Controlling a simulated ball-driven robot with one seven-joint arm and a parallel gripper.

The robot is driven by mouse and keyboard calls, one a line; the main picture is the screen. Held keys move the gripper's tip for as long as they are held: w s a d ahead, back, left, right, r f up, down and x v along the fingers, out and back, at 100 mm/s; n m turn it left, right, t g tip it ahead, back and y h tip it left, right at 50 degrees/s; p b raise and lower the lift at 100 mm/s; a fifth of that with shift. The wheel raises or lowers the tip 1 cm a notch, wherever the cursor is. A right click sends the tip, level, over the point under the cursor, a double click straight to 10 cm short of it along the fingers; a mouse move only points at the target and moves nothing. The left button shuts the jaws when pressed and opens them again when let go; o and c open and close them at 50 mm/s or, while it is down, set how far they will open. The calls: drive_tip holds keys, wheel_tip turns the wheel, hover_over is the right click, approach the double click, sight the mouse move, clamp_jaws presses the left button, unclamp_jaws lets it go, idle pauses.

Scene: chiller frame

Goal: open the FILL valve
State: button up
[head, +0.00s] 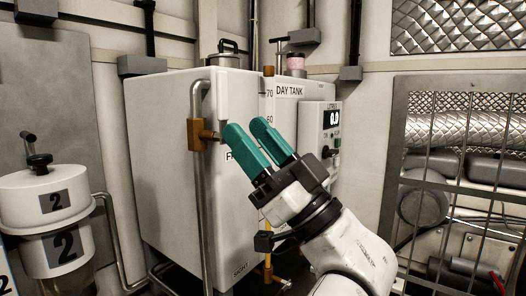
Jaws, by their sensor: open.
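The FILL valve (196,134) is a brass body on the vertical grey pipe at the front left of the white day tank (165,150). A handle part reaches right from it toward my gripper and is partly hidden. A label starting with "F" shows just below, mostly covered by my fingers. My gripper (246,130) has two green fingers, spread apart, pointing up and left. In the picture the left fingertip lies just right of the valve. I cannot tell whether it touches the handle.
A sight gauge (268,100) with numbers and a digital litre display (332,118) are on the tank. A white canister marked 2 (62,210) stands at the left.

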drive_tip(key=shift+v, duration=1.15)
drive_tip(key=w+d+f+m+t+h, duration=0.2)
drive_tip(key=d+f+m+h, duration=0.15)
drive_tip(key=f+h, duration=0.4)
drive_tip(key=w+d+f+m+t+h, duration=0.25)
drive_tip(key=f+m+h, duration=0.2)
drive_tip(key=f, duration=0.55)
drive_tip(key=s+d+f+m+g+h, duration=0.2)
drive_tip(key=d+f+g+h, duration=0.1)
drive_tip(key=f, duration=0.7)
drive_tip(key=s+d+f+m+g+h, duration=0.1)
drive_tip(key=s+d+f+g+h, duration=0.2)
drive_tip(key=f, duration=0.8)
drive_tip(key=s+d+f+m+g+h, duration=0.1)
drive_tip(key=s+d+f+g+h, duration=0.2)
drive_tip(key=s+f, duration=0.45)
drive_tip(key=s+d+f+m+g, duration=0.1)
drive_tip(key=s+d+f+g, duration=0.2)
drive_tip(key=s+d+f, duration=0.35)
drive_tip(key=s+d+f+g+h, duration=0.1)
drive_tip(key=s+d+f+g, duration=0.25)
drive_tip(key=s, duration=0.45)
drive_tip(key=s+d+f+g+h, duration=0.15)
drive_tip(key=s+f, duration=0.25)
drive_tip(key=s, duration=0.5)
wheel_tip(320, 180, up, 38)
drive_tip(key=p, duration=3.7)
drive_tip(key=shift+w+d+f, duration=0.2)
drive_tip(key=shift+w+f, duration=0.05)
